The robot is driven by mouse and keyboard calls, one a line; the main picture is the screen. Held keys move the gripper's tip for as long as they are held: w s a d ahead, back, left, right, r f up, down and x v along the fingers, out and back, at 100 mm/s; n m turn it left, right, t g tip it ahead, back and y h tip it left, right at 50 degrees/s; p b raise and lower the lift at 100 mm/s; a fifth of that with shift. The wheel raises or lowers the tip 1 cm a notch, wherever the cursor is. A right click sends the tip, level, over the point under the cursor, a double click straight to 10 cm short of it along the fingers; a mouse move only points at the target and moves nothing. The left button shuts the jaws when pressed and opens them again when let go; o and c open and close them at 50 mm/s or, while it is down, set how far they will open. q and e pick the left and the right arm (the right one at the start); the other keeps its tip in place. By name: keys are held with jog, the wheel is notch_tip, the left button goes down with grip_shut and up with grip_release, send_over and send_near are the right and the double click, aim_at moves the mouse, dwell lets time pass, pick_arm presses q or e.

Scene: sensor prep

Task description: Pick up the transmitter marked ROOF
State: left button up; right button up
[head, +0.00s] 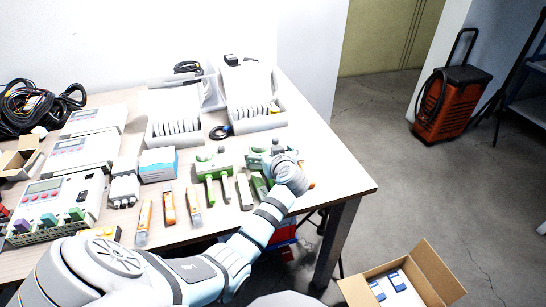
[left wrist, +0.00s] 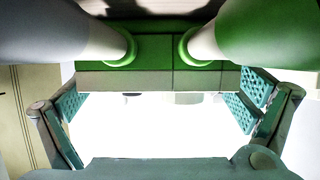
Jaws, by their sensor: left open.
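My left gripper (head: 284,164) reaches over the right part of the table, at a green-and-grey device that it partly hides. In the left wrist view my left gripper (left wrist: 160,103) is open, its teal-padded fingers wide apart. A green device (left wrist: 150,55) with two grey cylinders in green collars fills the top of that view, close in front of the fingers. Another green device (head: 213,164) stands just left of the gripper on the table. I can read no ROOF marking on anything, so I cannot tell which one is the named transmitter. My right gripper is not in view.
The table (head: 345,180) is crowded to the left: control boxes (head: 83,152), black cables (head: 35,108), orange-handled tools (head: 169,207) and two white racks (head: 175,128). Its right corner is clear. An open cardboard box (head: 432,270) stands beyond the front right edge.

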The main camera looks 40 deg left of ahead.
pick_arm(q)
jog(key=shift+w+a+f, duration=0.35)
jog(key=shift+a+f, duration=0.05)
jog(key=shift+s+d+r, duration=0.15)
jog(key=shift+d+r, duration=0.1)
jog(key=c, duration=1.3)
